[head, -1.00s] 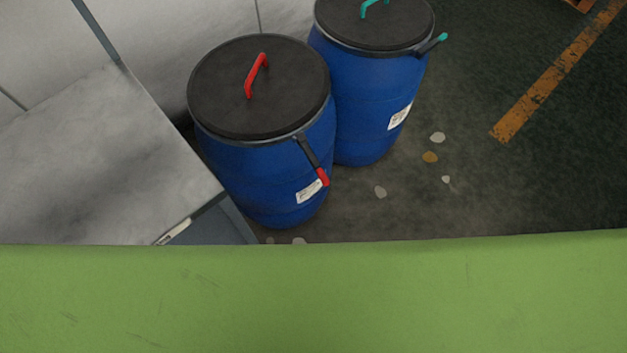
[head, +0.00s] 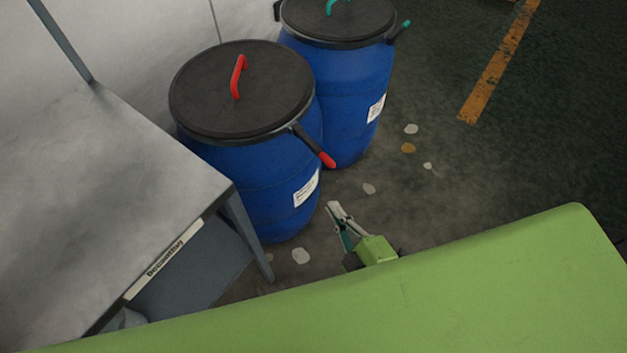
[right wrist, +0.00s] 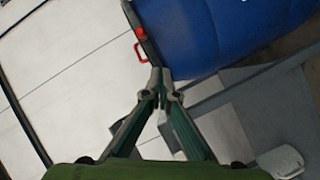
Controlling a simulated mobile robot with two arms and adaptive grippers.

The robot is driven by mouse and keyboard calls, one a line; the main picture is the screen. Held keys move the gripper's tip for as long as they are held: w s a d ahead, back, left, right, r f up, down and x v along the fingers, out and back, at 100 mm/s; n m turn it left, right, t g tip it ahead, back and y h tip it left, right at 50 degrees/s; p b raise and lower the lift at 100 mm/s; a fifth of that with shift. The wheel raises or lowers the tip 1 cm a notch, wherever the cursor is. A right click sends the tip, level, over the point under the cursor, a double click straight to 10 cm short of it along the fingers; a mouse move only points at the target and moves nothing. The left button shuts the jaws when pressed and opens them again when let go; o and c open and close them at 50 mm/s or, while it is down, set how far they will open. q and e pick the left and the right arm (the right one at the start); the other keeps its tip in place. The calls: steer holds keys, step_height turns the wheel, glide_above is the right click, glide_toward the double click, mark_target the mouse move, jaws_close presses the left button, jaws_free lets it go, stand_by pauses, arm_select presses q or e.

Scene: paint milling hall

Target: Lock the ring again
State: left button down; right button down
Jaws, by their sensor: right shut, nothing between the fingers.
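The blue drum (head: 250,175) with a black lid and red lid handle (head: 238,77) stands upright beside the bench. Its ring lever (head: 311,143) juts from the front right of the rim, its red grip (head: 327,160) pointing down and right, clear of the drum's outline. My right gripper (head: 333,206) is shut and empty, below the red grip in the picture and apart from it. In the right wrist view its fingertips (right wrist: 160,76) meet in front of the drum (right wrist: 210,30), with the red handle (right wrist: 140,53) just beyond. My left gripper is out of view.
A second blue drum (head: 350,90) with a teal handle and teal-tipped lever stands close behind. A grey bench (head: 120,190) labelled "Decanting" borders the drum on the left, a pale wall behind. The floor at right is open, with paint spots and an orange stripe (head: 500,62).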

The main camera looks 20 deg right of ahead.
steer(key=r, duration=0.3)
steer(key=shift+a+r+n+t, duration=0.3)
steer(key=shift+n+t, duration=0.1)
steer(key=shift+w, duration=0.1)
steer(key=w+d+f+p, duration=0.1)
steer(key=w+f, duration=0.2)
steer(key=w, duration=0.8)
steer(key=shift+d+p, duration=0.25)
steer(key=shift+p, duration=0.1)
steer(key=shift+d, duration=0.1)
